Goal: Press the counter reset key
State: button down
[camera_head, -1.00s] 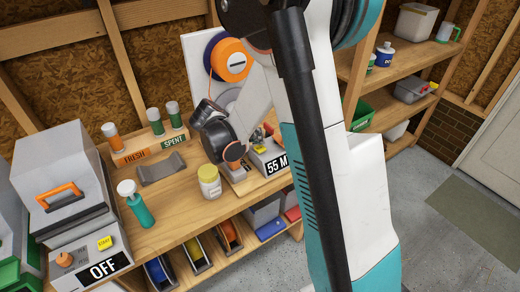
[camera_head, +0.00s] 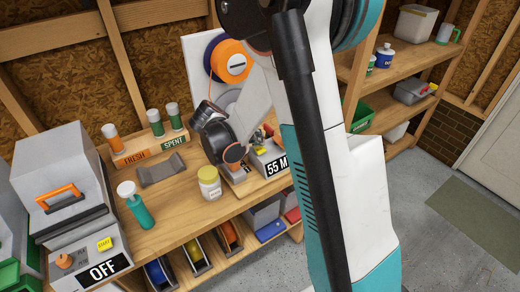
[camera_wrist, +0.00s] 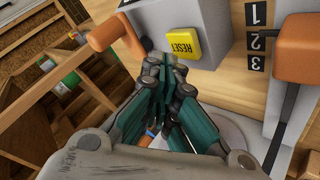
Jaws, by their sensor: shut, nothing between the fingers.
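The yellow key marked RESET (camera_wrist: 183,44) sits on the face of a grey box (camera_wrist: 212,20) in the wrist view, with its lettering upside down. My gripper (camera_wrist: 164,62) is shut and empty, its teal and dark fingers together. The fingertips are just below and left of the key in the picture; I cannot tell whether they touch it. In the head view the grey counter box (camera_head: 270,160) shows a display reading "55 M", cut off by my arm. My fingertips are not clear there.
An orange knob (camera_wrist: 117,32) on a lever is left of the key, and an orange-ended handle (camera_wrist: 303,38) is right. Numbers 1 to 3 (camera_wrist: 257,38) run beside it. A jar (camera_head: 209,183), green bottle (camera_head: 137,207) and grey cradle (camera_head: 161,170) stand on the bench (camera_head: 178,213).

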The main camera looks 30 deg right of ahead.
aim_at(258, 148)
jog(key=shift+f, duration=0.1)
jog(key=shift+f+b, duration=0.35)
jog(key=shift+b, duration=0.1)
jog(key=shift+f+b, duration=0.4)
dwell(0.6)
jog(key=shift+r, duration=0.1)
jog(key=shift+r+p, duration=0.55)
jog(key=shift+r, duration=0.2)
jog(key=shift+r, duration=0.1)
jog(key=shift+r+p, duration=1.6)
jog(key=shift+r, duration=0.8)
jog(key=shift+r, duration=0.1)
